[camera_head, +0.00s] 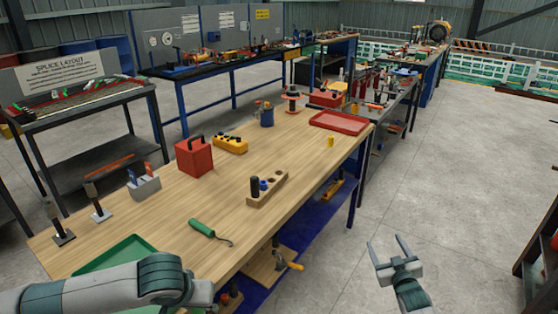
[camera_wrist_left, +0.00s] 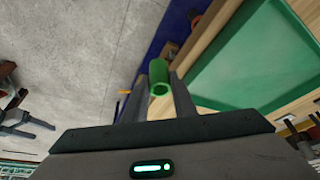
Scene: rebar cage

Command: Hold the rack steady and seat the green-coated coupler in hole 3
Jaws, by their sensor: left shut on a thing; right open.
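The wooden rack (camera_head: 266,190) sits near the right edge of the wooden table. A tall black cylinder and a blue piece stand in it, with dark open holes towards its far right end; hole numbers are too small to read. The green coupler (camera_wrist_left: 160,72), a hollow tube, is between the fingers of my left gripper (camera_wrist_left: 157,82), which is shut on it beside the green tray. In the head view my left arm crosses the bottom left and its fingers do not show. My right gripper (camera_head: 386,246) is open and empty, over the floor right of the table, apart from the rack.
The green tray (camera_head: 112,252) lies at the near left corner. A green-handled hook tool (camera_head: 203,229) lies left of the rack. A red box (camera_head: 194,156), a yellow block (camera_head: 230,144), a grey holder (camera_head: 144,187) and a red tray (camera_head: 339,122) stand farther back. Bare tabletop surrounds the rack.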

